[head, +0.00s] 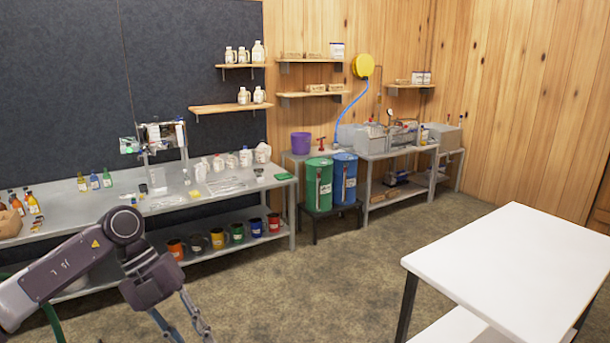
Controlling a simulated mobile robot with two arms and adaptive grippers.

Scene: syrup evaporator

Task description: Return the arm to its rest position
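My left arm comes in from the lower left of the head view, with a dark purple-grey forearm and a rounded wrist. Its gripper (183,322) hangs downward over the floor, in front of the steel bench. The two fingers show apart, with a gap between them and nothing seen in it. The lower ends of the fingers are near or past the bottom edge of the picture. My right gripper is not in view.
A long steel bench (215,201) with bottles stands behind the arm, coloured pots on its lower shelf. A green drum (318,187) and a blue drum (344,178) stand further back. A white table (520,265) is at the right. The floor (320,270) between is clear.

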